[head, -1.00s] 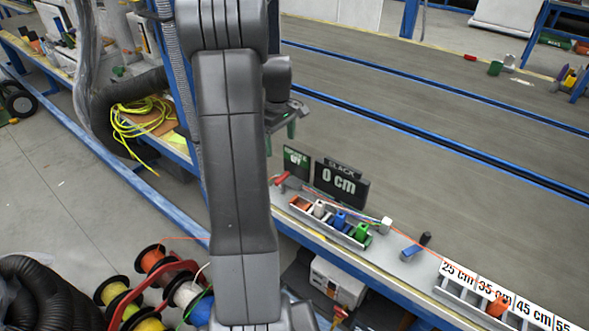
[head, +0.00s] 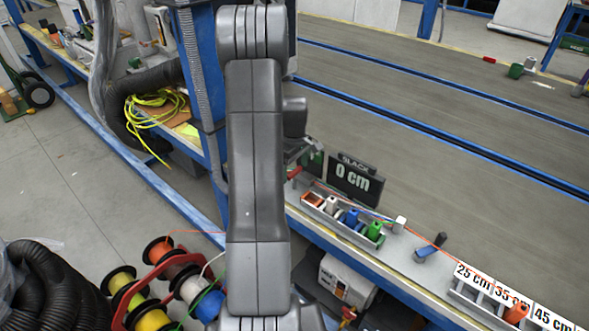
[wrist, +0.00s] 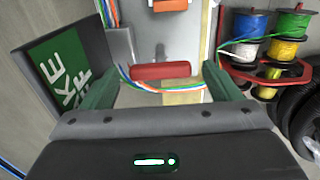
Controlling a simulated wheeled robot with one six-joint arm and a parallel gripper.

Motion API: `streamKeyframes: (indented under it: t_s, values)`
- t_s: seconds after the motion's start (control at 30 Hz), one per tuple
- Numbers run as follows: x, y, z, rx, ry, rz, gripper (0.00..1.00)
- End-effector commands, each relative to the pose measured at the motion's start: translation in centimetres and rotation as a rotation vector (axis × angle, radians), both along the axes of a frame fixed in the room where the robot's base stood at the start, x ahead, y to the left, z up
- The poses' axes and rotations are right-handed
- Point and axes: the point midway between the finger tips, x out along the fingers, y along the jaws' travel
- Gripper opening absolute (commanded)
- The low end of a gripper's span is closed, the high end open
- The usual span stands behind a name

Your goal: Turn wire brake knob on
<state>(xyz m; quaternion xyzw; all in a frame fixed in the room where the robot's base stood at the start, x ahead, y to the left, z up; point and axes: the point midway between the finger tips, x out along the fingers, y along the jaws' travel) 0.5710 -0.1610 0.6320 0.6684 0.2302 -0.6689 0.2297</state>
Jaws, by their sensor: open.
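The brake knob is a red handle (head: 294,172) at the far left end of the bench strip, beside a dark green sign that my arm partly covers. In the wrist view the red bar (wrist: 161,71) lies crosswise between the green fingers of my gripper (wrist: 161,78). The fingers are apart, one beyond each end of the bar; I cannot tell whether either touches it. The green sign (wrist: 62,62) shows the letters "KE" and part of a second line. In the head view my gripper is mostly hidden behind my arm.
Coloured wires run past the knob to a rack of coloured blocks (head: 333,222). A small lever (head: 430,248) and a length-marked tray (head: 470,296) lie further right. Wire spools (head: 155,295) stand at lower left.

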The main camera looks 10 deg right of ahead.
Motion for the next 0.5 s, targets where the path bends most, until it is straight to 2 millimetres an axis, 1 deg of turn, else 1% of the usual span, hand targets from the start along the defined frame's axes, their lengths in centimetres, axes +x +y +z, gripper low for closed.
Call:
streamKeyframes:
  t_s: [0.27,0.37,0.4,0.47,0.5]
  values:
    - [0.00,0.00,-0.14,0.000,0.000,0.000,0.84]
    - [0.00,0.00,-0.13,0.000,0.000,0.000,0.66]
    - [0.00,0.00,-0.13,0.000,0.000,0.000,0.58]
    - [0.00,0.00,-0.13,0.000,0.000,0.000,0.46]
    - [0.01,-0.01,-0.12,0.000,0.000,0.000,0.39]
